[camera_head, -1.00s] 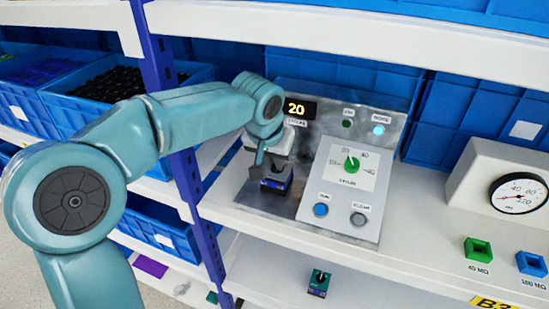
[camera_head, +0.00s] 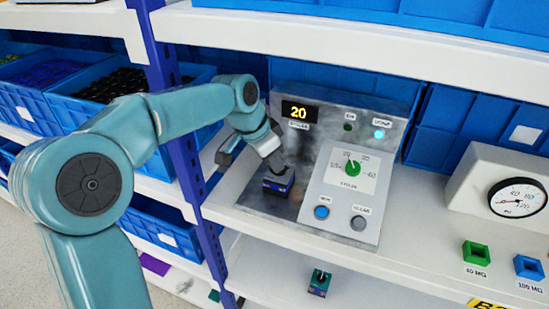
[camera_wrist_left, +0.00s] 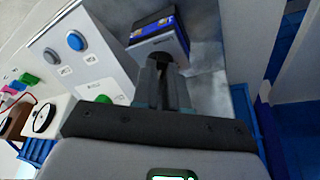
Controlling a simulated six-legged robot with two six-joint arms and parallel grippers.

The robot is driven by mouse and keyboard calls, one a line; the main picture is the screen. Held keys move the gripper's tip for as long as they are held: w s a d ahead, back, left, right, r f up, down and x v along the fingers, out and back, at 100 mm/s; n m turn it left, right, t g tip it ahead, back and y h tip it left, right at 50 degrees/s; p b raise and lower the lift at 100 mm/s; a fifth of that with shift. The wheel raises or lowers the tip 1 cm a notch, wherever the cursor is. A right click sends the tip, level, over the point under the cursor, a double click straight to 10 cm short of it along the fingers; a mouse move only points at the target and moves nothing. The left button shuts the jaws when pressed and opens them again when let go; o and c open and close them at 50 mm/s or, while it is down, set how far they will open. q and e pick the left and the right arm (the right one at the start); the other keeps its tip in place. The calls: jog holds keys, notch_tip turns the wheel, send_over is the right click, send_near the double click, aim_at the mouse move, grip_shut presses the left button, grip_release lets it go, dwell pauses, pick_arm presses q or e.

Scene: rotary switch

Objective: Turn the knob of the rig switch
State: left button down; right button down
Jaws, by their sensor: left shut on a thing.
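The rig switch, a black and blue block (camera_head: 278,183), sits in the lower left of the grey metal test rig (camera_head: 315,130). My left gripper (camera_head: 276,164) comes down on it from the upper left, tilted. In the left wrist view the switch (camera_wrist_left: 155,30) is ahead of the fingers, and the left gripper (camera_wrist_left: 165,70) is shut on its dark knob (camera_wrist_left: 161,57). The fingers hide most of the knob. My right gripper is not in view.
The rig has a display (camera_head: 299,112) reading 20, a lit lamp (camera_head: 379,134), a green selector knob (camera_head: 353,168), a blue button (camera_head: 321,212) and a grey button (camera_head: 358,222). A gauge (camera_head: 517,198) stands right. Another switch (camera_head: 319,283) lies on the lower shelf.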

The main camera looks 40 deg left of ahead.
pick_arm(q)
jog(key=shift+a+r+m+h, duration=0.15)
jog(key=shift+m+h, duration=0.15)
jog(key=shift+m, duration=0.5)
jog(key=c, duration=1.2)
grip_release()
jog(key=shift+o, duration=0.2)
